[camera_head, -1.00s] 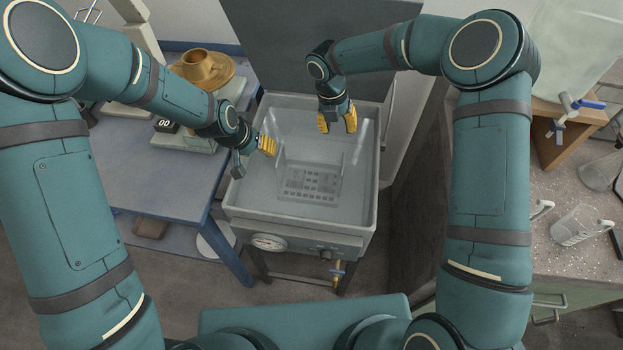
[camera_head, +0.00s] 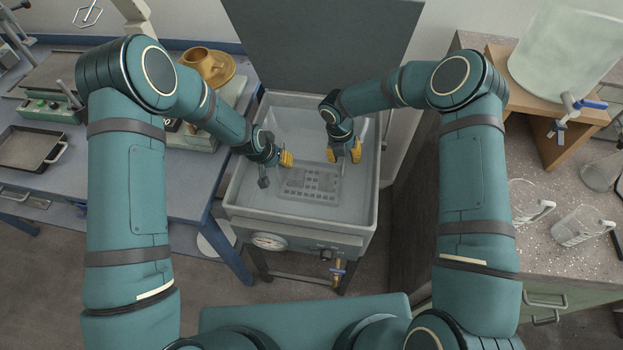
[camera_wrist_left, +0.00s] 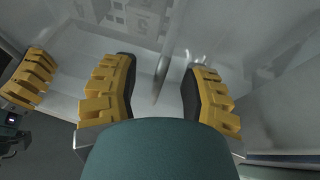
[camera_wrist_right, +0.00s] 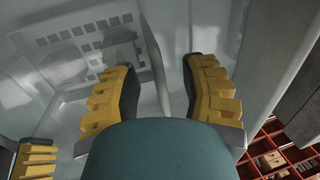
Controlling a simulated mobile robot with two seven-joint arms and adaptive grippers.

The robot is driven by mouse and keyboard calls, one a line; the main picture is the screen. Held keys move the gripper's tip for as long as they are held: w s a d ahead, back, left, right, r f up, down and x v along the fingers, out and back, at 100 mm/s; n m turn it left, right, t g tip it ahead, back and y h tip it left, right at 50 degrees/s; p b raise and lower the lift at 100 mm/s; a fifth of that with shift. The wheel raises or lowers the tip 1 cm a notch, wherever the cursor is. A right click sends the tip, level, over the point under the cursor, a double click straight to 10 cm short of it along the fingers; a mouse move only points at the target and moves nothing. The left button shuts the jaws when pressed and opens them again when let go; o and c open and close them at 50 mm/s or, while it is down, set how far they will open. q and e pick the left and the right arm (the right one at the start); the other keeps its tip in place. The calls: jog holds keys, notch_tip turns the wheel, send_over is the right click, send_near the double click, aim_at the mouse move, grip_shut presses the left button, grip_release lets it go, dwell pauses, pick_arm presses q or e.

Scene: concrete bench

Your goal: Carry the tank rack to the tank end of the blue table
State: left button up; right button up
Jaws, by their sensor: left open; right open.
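The tank rack (camera_head: 313,183), a grey perforated tray, lies low inside the grey open tank (camera_head: 232,198). Its slotted base also shows in the right wrist view (camera_wrist_right: 85,40). My left gripper (camera_head: 275,170) is open over its left side. In the left wrist view, a thin upright bar (camera_wrist_left: 166,55) shows between the left fingers (camera_wrist_left: 160,78). My right gripper (camera_head: 343,157) is open over its right side. An upright bar (camera_wrist_right: 155,60) also shows between the right fingers (camera_wrist_right: 160,75). Contact cannot be told. The blue table (camera_head: 190,190) stands left of the tank; its near-tank surface is clear.
The tank's raised lid (camera_head: 320,45) stands behind. A speckled counter (camera_head: 545,275) with beakers (camera_head: 580,227) is on the right.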

pick_arm(q)
jog(key=shift+f, duration=0.25)
pick_arm(e)
jog(key=shift+f, duration=0.3)
pick_arm(q)
grip_shut()
pick_arm(e)
grip_shut()
pick_arm(q)
jog(key=shift+w+r, duration=0.1)
jog(key=shift+r, duration=0.1)
pick_arm(e)
jog(key=shift+r, duration=0.2)
